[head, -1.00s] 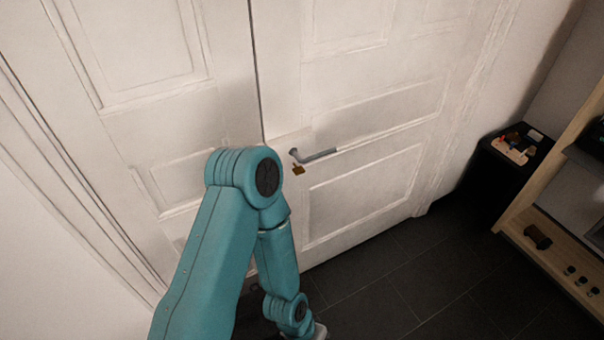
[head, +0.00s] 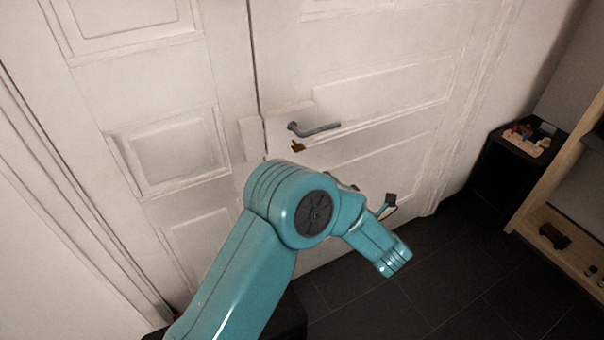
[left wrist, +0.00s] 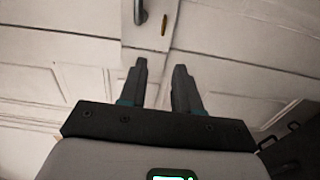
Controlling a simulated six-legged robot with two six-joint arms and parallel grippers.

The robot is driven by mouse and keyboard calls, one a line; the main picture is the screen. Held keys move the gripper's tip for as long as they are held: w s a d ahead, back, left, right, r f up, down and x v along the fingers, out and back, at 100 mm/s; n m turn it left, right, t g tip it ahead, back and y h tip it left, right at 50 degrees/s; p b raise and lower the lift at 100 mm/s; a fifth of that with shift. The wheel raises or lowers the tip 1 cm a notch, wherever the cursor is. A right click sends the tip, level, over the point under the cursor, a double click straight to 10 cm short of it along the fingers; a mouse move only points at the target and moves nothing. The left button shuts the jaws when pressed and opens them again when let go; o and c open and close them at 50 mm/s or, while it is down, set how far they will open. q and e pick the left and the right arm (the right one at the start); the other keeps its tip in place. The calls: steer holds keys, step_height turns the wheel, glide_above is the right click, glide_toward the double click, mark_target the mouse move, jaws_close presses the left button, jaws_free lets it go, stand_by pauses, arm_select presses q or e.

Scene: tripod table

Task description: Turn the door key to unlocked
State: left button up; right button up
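A small brass key (head: 297,146) sits in the white door (head: 380,85) just below the grey lever handle (head: 316,130). In the left wrist view the key (left wrist: 164,25) shows near the top, beside the handle (left wrist: 140,12). My left gripper (left wrist: 161,66) is open and empty, its two dark fingers apart and pointing toward the door below the key, not touching it. In the head view my left arm covers the lower door, and the fingers cannot be made out there. My right gripper is in neither view.
A dark cabinet (head: 490,180) with small items on top stands at the right, next to a light wooden shelf (head: 562,150). The dark tiled floor (head: 440,285) between door and shelf is clear.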

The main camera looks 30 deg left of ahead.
arm_select(q)
steer(key=d, duration=0.1)
steer(key=p, duration=0.2)
glide_toward(296, 145)
steer(key=x, duration=0.7)
steer(key=shift+t+h, duration=0.3)
steer(key=shift+t, duration=0.1)
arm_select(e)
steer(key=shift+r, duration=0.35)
arm_select(q)
steer(key=shift+w+a+f, duration=0.1)
steer(key=shift+f, duration=0.05)
jaws_close()
